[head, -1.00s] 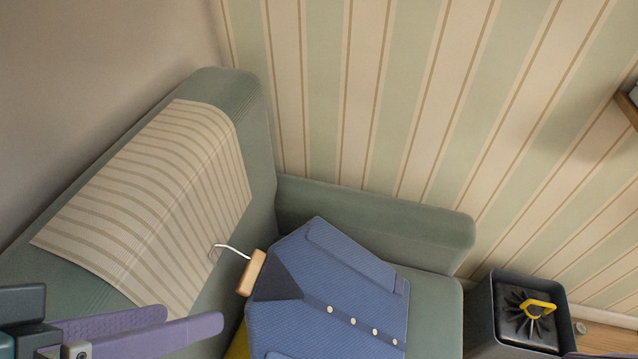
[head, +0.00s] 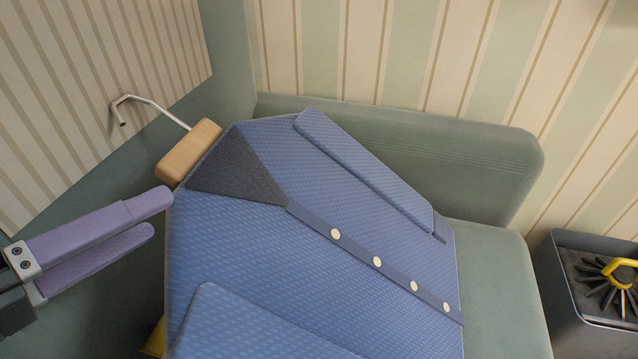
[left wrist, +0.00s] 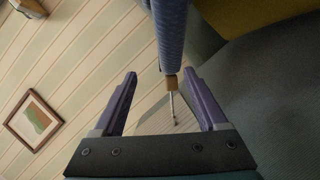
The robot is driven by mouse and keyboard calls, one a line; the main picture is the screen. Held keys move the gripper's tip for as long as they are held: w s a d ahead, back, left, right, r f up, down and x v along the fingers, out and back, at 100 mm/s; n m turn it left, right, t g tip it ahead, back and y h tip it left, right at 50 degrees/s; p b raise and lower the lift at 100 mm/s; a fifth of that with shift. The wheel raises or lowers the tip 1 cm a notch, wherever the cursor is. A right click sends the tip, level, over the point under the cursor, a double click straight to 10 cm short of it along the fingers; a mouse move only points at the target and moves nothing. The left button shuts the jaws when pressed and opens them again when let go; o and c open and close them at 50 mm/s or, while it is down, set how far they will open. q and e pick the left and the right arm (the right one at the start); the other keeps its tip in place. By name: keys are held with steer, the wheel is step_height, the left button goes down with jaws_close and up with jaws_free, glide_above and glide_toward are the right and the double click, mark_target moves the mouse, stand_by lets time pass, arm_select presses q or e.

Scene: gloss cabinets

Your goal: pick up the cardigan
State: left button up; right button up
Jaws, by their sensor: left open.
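The blue cardigan (head: 300,240) with a dark collar and pale buttons lies on the green sofa seat on a hanger. The hanger's wooden end (head: 188,153) and metal hook (head: 150,104) stick out at its upper left. My left gripper (head: 160,215) is open and empty, with its purple fingers just left of the cardigan's collar end. In the left wrist view the cardigan (left wrist: 169,35) shows edge-on, with the wooden end and hook between my open left fingers (left wrist: 165,82). I cannot see contact. My right gripper is not in view.
A dark bin (head: 570,290) with a yellow-handled item stands at right. A yellow thing (head: 155,340) shows partly under the cardigan.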

mark_target(210, 204)
arm_select(q)
steer(key=shift+w+a+f+b, duration=0.1)
steer(key=shift+f+b, duration=0.1)
steer(key=shift+f, duration=0.3)
steer(key=shift+w+a+f+b, duration=0.1)
steer(key=shift+f+b, duration=0.1)
steer(key=shift+f, duration=0.3)
steer(key=shift+d+f, duration=0.1)
steer(key=shift+d, duration=0.05)
steer(key=b+x, duration=0.1)
steer(key=x, duration=0.7)
steer(key=shift+s+d+b, duration=0.15)
steer(key=shift+b, duration=0.25)
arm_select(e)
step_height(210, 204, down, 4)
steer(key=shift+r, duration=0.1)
arm_select(q)
steer(key=shift+c, duration=0.2)
jaws_close()
